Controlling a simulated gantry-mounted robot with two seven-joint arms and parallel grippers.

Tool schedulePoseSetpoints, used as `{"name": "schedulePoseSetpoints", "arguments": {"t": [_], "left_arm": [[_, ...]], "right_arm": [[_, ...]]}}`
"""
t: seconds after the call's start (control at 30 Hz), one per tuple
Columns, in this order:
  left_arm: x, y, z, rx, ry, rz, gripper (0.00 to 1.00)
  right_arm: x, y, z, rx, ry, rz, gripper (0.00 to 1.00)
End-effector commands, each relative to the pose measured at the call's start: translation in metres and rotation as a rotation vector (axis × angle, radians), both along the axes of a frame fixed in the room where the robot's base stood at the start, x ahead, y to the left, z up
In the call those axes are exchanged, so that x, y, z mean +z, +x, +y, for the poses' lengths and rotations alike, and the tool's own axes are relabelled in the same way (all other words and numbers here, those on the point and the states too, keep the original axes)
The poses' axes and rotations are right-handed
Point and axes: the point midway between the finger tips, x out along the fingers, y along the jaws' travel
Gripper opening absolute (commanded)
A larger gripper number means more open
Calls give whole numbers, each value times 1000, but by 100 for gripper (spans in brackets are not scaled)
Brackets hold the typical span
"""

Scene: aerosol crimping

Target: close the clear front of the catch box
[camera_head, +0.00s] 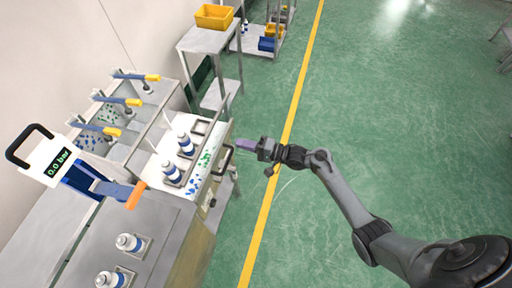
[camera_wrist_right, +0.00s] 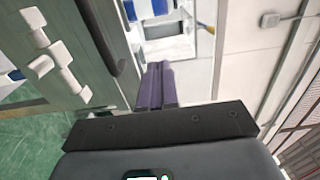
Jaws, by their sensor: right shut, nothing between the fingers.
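My right gripper (camera_head: 243,145) is shut and empty at the right end of the bench, its purple fingers pointing left. Its fingers also show in the right wrist view (camera_wrist_right: 155,88), pressed together. A black bar handle (camera_head: 226,159) stands at the bench's end, just below and left of the fingertips. In the wrist view the handle (camera_wrist_right: 96,38) lies left of the fingers, along a grey-green panel (camera_wrist_right: 70,25) with white blocks on it. This panel looks like the catch box's front; how far it stands open, I cannot tell. Contact with the fingers is unclear. My left gripper is out of view.
White-and-blue cans (camera_head: 185,143) stand in holders on the metal bench. Lever tools with yellow grips (camera_head: 134,102) line the back. A pressure display (camera_head: 58,165) reads 0.0 bar. Another table with a yellow bin (camera_head: 214,17) stands behind.

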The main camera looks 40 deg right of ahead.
Motion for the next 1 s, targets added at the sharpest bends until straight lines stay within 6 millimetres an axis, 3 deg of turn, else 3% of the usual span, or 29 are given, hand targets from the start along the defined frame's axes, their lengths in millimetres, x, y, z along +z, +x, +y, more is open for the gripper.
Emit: {"name": "schedulePoseSetpoints", "arguments": {"t": [0.2, 0.4, 1.0], "left_arm": [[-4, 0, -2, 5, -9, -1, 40], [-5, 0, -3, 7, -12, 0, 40], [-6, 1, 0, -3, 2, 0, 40]], "right_arm": [[0, 29, 23, 0, 1, -1, 0], [-1, 44, 35, -1, -1, 1, 0], [0, 49, 39, -3, -1, 0, 0]]}}
